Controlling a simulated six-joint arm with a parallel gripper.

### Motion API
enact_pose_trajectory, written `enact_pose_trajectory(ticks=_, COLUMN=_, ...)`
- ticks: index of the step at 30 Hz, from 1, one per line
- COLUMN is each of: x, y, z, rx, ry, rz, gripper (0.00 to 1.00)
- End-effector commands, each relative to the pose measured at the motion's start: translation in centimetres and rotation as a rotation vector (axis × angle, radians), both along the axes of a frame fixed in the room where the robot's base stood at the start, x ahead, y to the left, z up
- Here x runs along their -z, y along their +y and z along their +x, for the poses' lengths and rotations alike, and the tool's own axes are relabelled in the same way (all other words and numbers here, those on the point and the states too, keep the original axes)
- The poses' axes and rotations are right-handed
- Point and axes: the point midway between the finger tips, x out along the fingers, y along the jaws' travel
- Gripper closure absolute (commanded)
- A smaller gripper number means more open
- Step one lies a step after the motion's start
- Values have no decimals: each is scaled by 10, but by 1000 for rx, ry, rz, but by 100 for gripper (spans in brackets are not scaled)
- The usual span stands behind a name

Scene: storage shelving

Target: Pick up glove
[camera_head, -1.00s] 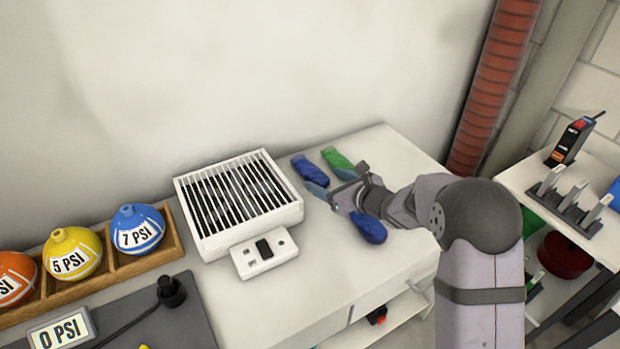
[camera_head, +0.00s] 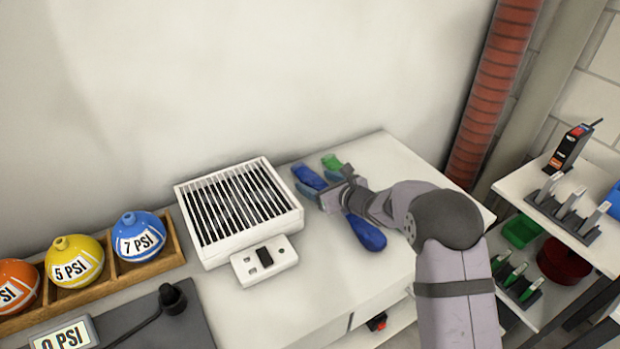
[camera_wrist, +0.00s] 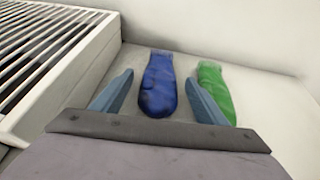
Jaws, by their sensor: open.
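A blue glove-like item (camera_head: 308,177) lies on the white cabinet top near the wall. In the wrist view this blue item (camera_wrist: 158,84) lies between my two open fingers, with no visible contact. A green item (camera_head: 332,162) of similar shape lies to its right; in the wrist view the green item (camera_wrist: 215,90) is just outside my right finger. Another blue item (camera_head: 367,233) lies nearer the front, partly hidden by my arm. My gripper (camera_head: 318,188) is open and empty, low over the cabinet top; it also shows in the wrist view (camera_wrist: 158,92).
A white slatted box (camera_head: 240,207) stands close to the left of my gripper, with a white switch plate (camera_head: 264,262) in front. A wooden rack (camera_head: 150,268) holds coloured PSI balls. A red ribbed pipe (camera_head: 492,95) rises at the right. The cabinet top (camera_head: 330,285) is clear at the front.

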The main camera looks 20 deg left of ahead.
Motion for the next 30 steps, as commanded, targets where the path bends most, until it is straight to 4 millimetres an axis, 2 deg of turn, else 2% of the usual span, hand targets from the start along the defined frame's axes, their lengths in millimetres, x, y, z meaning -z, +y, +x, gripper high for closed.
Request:
enact_pose_trajectory(ticks=6, x=7, y=13, z=11, rx=-1, ry=0, rz=-1, gripper=33)
enact_pose_trajectory(ticks=16, x=9, y=15, z=13, rx=0, ry=1, rz=-1, gripper=33)
enact_pose_trajectory(ticks=17, x=9, y=15, z=13, rx=0, ry=1, rz=-1, gripper=38)
enact_pose_trajectory(ticks=21, x=9, y=15, z=13, rx=0, ry=0, rz=-1, gripper=72)
enact_pose_trajectory(ticks=22, x=9, y=15, z=13, rx=0, ry=0, rz=-1, gripper=77)
enact_pose_trajectory(ticks=30, x=8, y=15, z=14, rx=0, ry=-1, rz=-1, gripper=77)
